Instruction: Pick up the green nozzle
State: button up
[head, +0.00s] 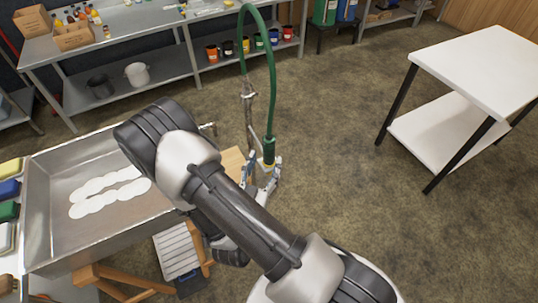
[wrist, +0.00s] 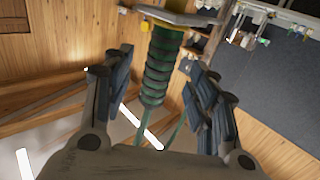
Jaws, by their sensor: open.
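The green nozzle (head: 268,151) hangs upright at the end of a green hose that arches down from above, beside the steel pan's right side. My gripper (head: 262,174) is at the nozzle's lower part, with its blue-grey fingers spread. In the wrist view the ribbed green nozzle (wrist: 161,68) stands between the two open fingers of my gripper (wrist: 160,88). A gap shows on both sides of it, so the fingers do not appear to touch it. A grey plate with a yellow part is at its top edge in that view.
A steel pan (head: 50,212) with white round patches is left of my arm. Shelves with buckets and mugs (head: 165,71) line the back. A white two-tier table (head: 480,65) stands at the right. The floor between is clear.

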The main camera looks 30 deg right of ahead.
aim_at(267, 156)
jog(key=shift+b+x, duration=0.55)
jog(key=shift+x, duration=2.15)
jog(key=shift+a, duration=0.1)
jog(key=shift+c, duration=0.2)
jog(key=shift+r, duration=0.1)
jog(key=c, duration=1.2)
